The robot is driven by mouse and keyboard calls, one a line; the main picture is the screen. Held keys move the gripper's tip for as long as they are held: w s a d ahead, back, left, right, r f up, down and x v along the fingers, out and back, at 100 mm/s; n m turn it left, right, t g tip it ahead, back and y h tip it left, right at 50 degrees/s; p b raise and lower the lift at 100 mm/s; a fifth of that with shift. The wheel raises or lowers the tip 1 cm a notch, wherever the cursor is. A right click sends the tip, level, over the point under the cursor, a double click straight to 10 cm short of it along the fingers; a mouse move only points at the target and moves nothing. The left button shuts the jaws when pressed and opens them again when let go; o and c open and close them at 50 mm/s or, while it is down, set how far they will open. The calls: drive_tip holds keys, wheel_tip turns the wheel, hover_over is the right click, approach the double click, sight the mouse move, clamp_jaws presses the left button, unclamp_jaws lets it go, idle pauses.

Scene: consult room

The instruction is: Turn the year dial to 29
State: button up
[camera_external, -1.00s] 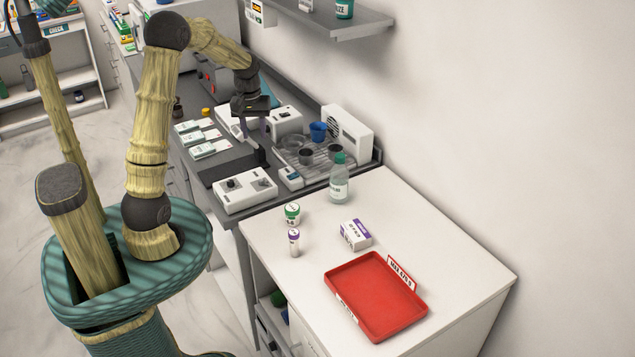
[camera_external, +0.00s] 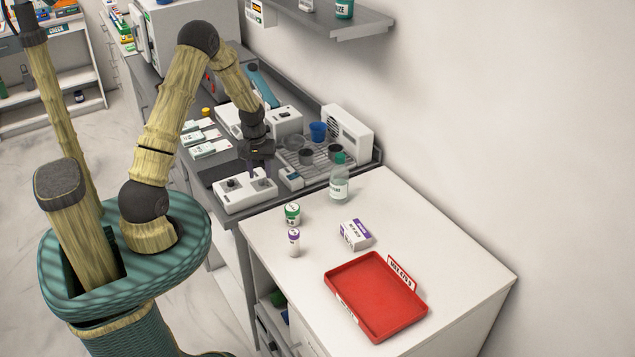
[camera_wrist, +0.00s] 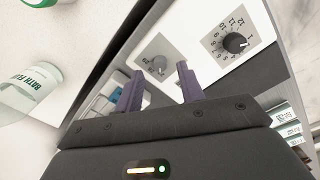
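A white box (camera_external: 238,203) with two round dials lies on the dark counter. In the wrist view, the right dial (camera_wrist: 236,43) has a dark knob ringed by numbers up to 12. My gripper (camera_external: 259,170) is over the box's right part in the external view. In the wrist view my gripper's (camera_wrist: 160,72) two purple fingers stand apart with nothing between them, and the left dial appears between and just beyond their tips. Contact cannot be told.

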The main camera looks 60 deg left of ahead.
sight(261, 182)
drive_tip(key=shift+f, duration=1.25)
clamp_jaws()
drive_tip(key=shift+w, duration=0.1)
